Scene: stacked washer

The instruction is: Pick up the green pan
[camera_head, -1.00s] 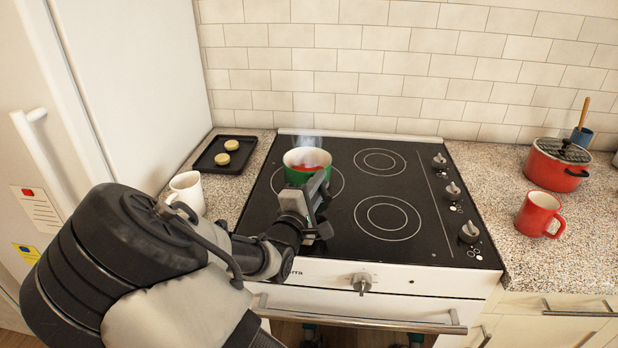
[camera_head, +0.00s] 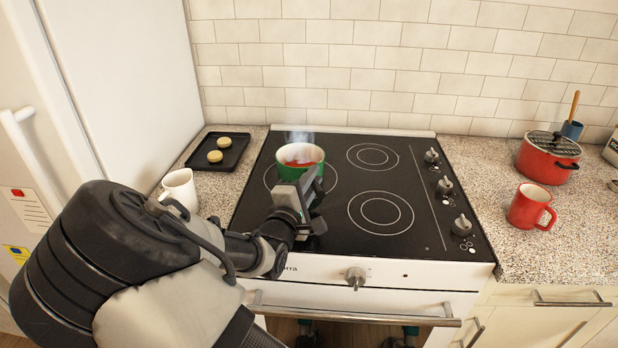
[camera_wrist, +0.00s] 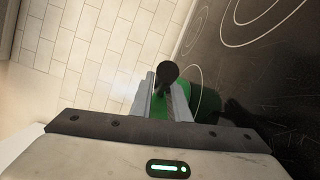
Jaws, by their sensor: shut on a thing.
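The green pan (camera_head: 290,169) is on the left rear part of the black cooktop, upright, with red contents and steam rising from it. My gripper (camera_head: 310,190) reaches in from the front of the stove. Its fingers hide the pan's near side. In the wrist view, my gripper (camera_wrist: 163,100) is shut on the pan's dark handle (camera_wrist: 167,73), which stands between the two fingers. Part of the green pan (camera_wrist: 200,107) shows behind the fingers there. I cannot tell whether the pan rests on the burner or is slightly above it.
A white mug (camera_head: 180,189) and a black tray (camera_head: 218,151) with two round pale items are left of the cooktop (camera_head: 345,215). A red mug (camera_head: 531,206) and a red pot (camera_head: 548,160) stand on the right counter. A tall white panel with a handle borders the left. The right burners are clear.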

